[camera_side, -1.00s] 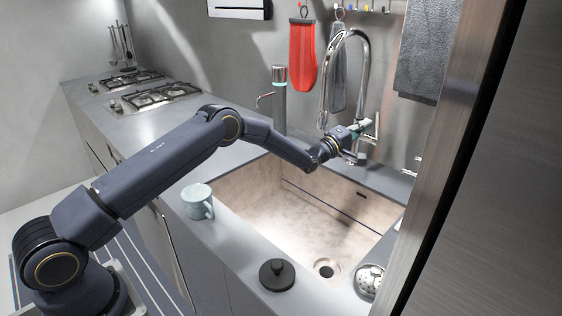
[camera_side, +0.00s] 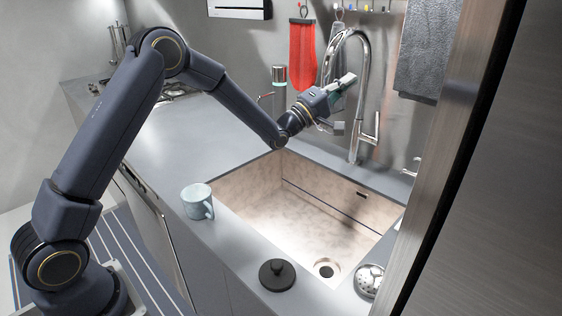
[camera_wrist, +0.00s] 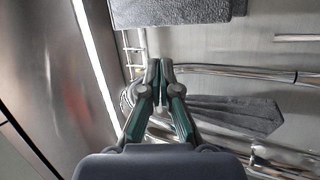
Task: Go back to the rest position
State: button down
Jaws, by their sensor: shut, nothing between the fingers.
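My gripper (camera_side: 345,105) is raised above the back of the sink in the side view, to the left of the faucet's tall spout. In the wrist view my gripper (camera_wrist: 158,68) has its green-sided fingers together and nothing between them. The chrome faucet (camera_side: 362,80) stands upright at the sink's back edge. In the wrist view its metal tubing (camera_wrist: 230,72) lies behind the fingers. From the side view I cannot tell whether the gripper touches the faucet.
The stone-coloured sink (camera_side: 260,205) is empty. A pale blue mug (camera_side: 197,202) and a black lid (camera_side: 277,275) sit on the front counter. A perforated metal piece (camera_side: 369,280) lies at the right. A red cloth (camera_side: 302,55) and a grey towel (camera_side: 425,50) hang on the wall.

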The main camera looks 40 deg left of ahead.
jog(key=s+r+m, duration=0.2)
jog(key=s+r, duration=0.3)
jog(key=r, duration=0.6)
jog(key=s+a+r+m+g+y, duration=0.1)
jog(key=s+r+m+g+y, duration=0.25)
jog(key=s, duration=0.75)
jog(key=s+a+f+m+g+y, duration=0.1)
jog(key=s+a+f+m+g, duration=0.1)
jog(key=s+f+g, duration=0.4)
jog(key=s+a+f+m+g+y, duration=0.2)
jog(key=s+f+m+g, duration=0.3)
jog(key=s+f, duration=1.1)
jog(key=s+g, duration=0.2)
jog(key=s, duration=0.3)
jog(key=shift+s, duration=0.25)
